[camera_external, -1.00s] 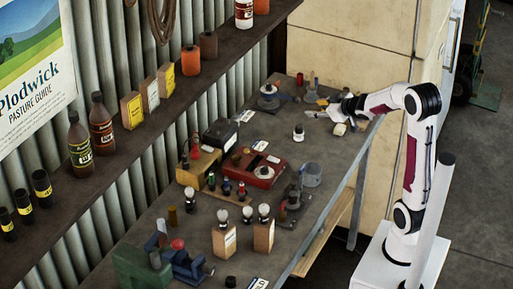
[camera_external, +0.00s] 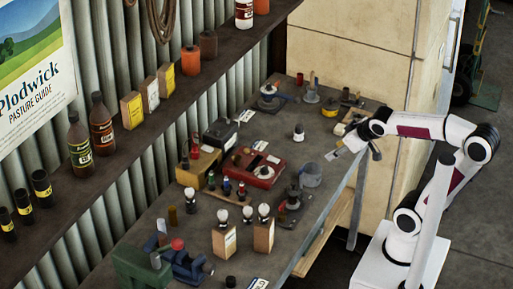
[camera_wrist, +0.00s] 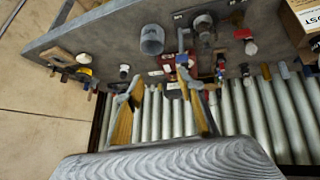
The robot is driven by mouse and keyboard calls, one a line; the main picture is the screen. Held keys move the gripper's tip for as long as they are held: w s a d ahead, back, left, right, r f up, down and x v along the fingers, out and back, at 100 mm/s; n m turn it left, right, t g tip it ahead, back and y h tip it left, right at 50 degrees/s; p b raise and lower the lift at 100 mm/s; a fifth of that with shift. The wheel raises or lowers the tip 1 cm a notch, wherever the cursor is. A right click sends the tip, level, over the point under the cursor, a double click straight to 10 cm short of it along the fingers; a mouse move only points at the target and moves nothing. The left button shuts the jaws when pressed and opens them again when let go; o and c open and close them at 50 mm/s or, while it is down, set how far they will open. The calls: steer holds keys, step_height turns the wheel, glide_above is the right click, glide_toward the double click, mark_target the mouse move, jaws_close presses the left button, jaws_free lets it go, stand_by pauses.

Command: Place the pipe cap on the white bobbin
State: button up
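A small white piece with a dark top (camera_external: 298,133) stands upright on the bench. It looks like the white bobbin, and the dark top may be the pipe cap, but I cannot tell for sure. It also shows small in the wrist view (camera_wrist: 124,70). A small black cap-like piece (camera_external: 231,281) lies at the near end of the bench. My gripper (camera_external: 333,154) is above the bench's right edge, to the right of and nearer than the white piece. In the wrist view my gripper (camera_wrist: 161,86) has its fingers apart with nothing seen between them.
A grey tin (camera_external: 311,175) and a red box (camera_external: 262,175) stand left of my gripper. Several bobbins, tools and wooden blocks (camera_external: 264,236) crowd the near bench. A black and yellow roll (camera_external: 330,108) lies at the far right. Clear bench surrounds the white piece.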

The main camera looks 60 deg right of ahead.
steer(key=s+a+f+n+g+y, duration=0.1)
steer(key=s+a+f+y, duration=0.1)
steer(key=s+a, duration=0.7)
steer(key=shift+s+f+g+y, duration=0.2)
steer(key=shift+s+g+y, duration=0.1)
steer(key=shift+y, duration=0.1)
stand_by(0.7)
